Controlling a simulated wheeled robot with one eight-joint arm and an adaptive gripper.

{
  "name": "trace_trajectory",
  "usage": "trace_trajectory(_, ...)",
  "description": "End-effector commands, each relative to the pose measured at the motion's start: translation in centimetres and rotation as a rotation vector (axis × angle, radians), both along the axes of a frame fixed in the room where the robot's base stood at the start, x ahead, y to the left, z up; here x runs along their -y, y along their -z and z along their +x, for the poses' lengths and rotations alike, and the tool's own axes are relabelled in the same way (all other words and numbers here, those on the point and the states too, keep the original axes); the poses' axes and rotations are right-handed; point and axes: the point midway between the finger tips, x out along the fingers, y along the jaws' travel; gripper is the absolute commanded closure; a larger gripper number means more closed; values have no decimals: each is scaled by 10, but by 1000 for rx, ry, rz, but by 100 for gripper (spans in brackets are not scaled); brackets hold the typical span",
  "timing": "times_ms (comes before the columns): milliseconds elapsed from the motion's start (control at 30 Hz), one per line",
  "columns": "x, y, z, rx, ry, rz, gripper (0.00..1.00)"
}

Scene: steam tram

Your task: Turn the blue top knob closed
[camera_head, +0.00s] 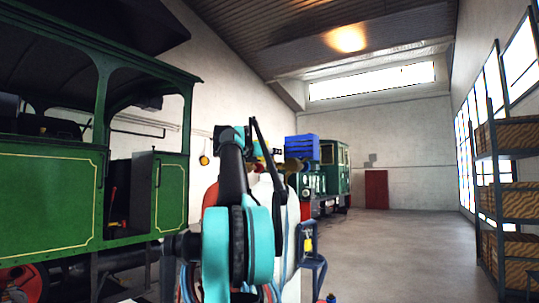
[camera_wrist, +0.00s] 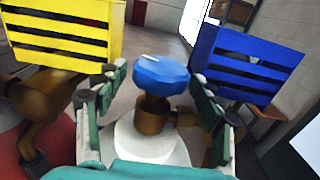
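The blue top knob (camera_wrist: 161,70) is round with a flattened top and a short white mark. It sits on a brass stem and fitting (camera_wrist: 153,118) in the middle of the wrist view. My gripper (camera_wrist: 157,80) has its two green-and-grey fingers apart, one on each side of the knob. In the head view my arm hides the knob and most of the gripper.
A yellow slatted box-shaped part (camera_wrist: 65,30) stands left of the knob and a blue slatted one (camera_wrist: 245,65) right, close to my fingers. A white rounded surface (camera_wrist: 150,147) lies below. A green tram (camera_head: 45,195) stands left, shelves (camera_head: 490,190) right. Open floor (camera_head: 400,245) lies between.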

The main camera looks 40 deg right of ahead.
Motion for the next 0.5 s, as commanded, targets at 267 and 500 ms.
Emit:
trace_trajectory(267, 0, 0, 0, 0, 0, 0, 71)
trace_trajectory(500, -1, 0, 1, 0, 13, 0, 75)
